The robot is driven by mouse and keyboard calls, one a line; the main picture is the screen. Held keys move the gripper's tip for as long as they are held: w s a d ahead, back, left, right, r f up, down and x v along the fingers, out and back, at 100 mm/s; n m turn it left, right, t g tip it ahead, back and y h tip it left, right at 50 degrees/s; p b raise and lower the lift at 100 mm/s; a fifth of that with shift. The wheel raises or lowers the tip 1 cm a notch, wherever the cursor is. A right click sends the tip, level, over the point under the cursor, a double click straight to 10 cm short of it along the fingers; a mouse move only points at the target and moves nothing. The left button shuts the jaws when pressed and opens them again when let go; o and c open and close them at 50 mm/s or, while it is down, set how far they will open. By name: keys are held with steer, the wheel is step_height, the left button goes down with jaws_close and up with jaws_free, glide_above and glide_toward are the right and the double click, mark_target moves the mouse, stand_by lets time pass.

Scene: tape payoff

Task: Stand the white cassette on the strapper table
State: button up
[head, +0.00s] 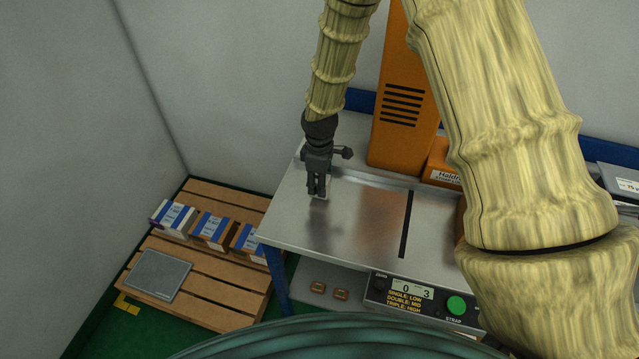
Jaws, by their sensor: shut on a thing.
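My gripper (318,188) is over the left part of the strapper table (290,228), a bare steel top with a dark slot. It points down and its fingers are shut on a small pale thing, which I take to be the white cassette (327,187). Only a thin light edge of it shows beside and below the fingers; the rest is hidden behind them. I cannot tell whether its bottom touches the table top.
An orange machine column (403,100) stands at the table's back. A control panel (420,300) is on the front. Several blue-banded boxes (212,231) and a grey plate (158,275) lie on a wooden pallet (215,285) at left. The steel around my gripper is clear.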

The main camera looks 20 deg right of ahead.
steer(key=shift+f+p, duration=0.4)
steer(key=shift+f, duration=0.6)
steer(key=shift+f, duration=0.15)
steer(key=o, duration=1.1)
steer(key=shift+o, duration=0.2)
steer(key=shift+r+b, duration=2.35)
steer(key=shift+r, duration=3.8)
